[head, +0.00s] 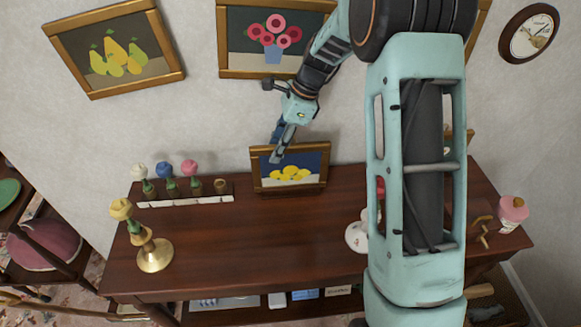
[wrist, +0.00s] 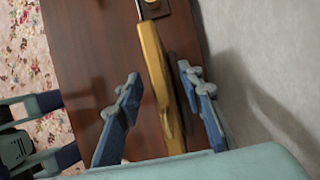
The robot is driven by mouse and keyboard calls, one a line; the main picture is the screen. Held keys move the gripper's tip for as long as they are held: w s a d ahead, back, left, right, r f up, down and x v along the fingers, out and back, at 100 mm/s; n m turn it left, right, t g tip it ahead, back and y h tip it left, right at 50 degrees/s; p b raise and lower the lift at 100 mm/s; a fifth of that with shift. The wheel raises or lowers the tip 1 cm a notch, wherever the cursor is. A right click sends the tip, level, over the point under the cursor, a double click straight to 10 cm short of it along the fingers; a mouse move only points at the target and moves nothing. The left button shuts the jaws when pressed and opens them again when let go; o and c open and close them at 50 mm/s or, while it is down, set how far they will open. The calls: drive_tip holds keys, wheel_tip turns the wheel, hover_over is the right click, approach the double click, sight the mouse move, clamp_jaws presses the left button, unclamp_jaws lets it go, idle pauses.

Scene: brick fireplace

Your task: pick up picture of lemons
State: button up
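The picture of lemons (head: 305,168) stands on the dark wooden table against the wall in the head view. It has a gold frame, a dark blue background and yellow lemons. My gripper (head: 277,152) is at the picture's upper left edge. In the wrist view, the gold frame (wrist: 154,70) is seen edge-on between the two blue fingers of my gripper (wrist: 158,76). The fingers are apart, with one on each side of the frame and gaps visible. The picture's face is mostly hidden in the wrist view.
The wooden table (head: 230,240) has a candlestick (head: 155,255) at left, several small flower pots (head: 170,186) behind it, and a pink-topped cup (head: 512,210) at right. Pears (head: 115,50) and flowers (head: 272,40) pictures hang above. The table's middle is clear.

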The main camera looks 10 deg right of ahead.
drive_tip(key=shift+a+f, duration=0.15)
drive_tip(key=shift+f, duration=0.2)
drive_tip(key=shift+c, duration=0.5)
clamp_jaws()
drive_tip(key=shift+r, duration=0.15)
